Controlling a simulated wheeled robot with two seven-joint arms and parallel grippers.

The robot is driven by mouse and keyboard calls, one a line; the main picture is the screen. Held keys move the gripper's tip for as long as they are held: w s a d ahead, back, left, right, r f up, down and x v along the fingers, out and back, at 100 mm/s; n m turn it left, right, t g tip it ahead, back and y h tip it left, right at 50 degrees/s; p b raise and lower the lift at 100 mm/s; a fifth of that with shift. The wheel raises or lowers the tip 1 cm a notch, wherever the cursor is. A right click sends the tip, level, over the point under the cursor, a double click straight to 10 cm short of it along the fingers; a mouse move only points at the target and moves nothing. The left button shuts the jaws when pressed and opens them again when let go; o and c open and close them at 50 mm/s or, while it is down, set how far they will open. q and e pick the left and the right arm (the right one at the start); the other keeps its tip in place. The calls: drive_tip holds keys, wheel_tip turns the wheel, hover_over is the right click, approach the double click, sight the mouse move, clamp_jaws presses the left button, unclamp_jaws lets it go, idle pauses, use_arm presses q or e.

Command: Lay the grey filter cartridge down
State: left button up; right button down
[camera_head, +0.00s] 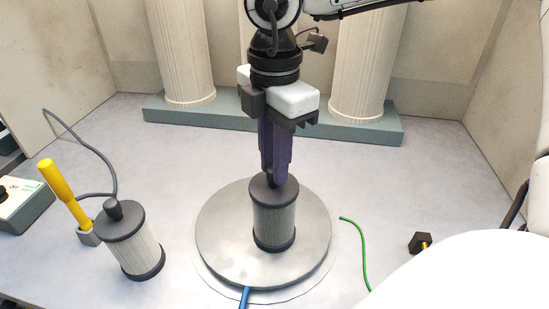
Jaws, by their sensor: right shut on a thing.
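The grey filter cartridge (274,215) has dark end caps and grey pleated sides. It stands upright on a round metal plate (216,240), right of the plate's middle. My right gripper (273,180) comes down from above and is shut on the top of this cartridge. Its dark purple fingers hide most of the grip point. A second cartridge (136,246), with paler pleats, dark caps and a knob on top, stands slightly tilted in the picture at the left. My left gripper is not in view.
A yellow-handled tool (62,190) stands in a grey holder beside the second cartridge. A grey cable (85,143) runs behind it, with a device (22,205) at the left edge. A green cable (359,245) and small dark block (421,243) lie right. Columns (365,60) stand behind.

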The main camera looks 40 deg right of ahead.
drive_tip(key=shift+f, duration=0.15)
drive_tip(key=c, duration=1.6)
unclamp_jaws()
wheel_tip(320, 180, up, 12)
drive_tip(key=shift+r, duration=0.2)
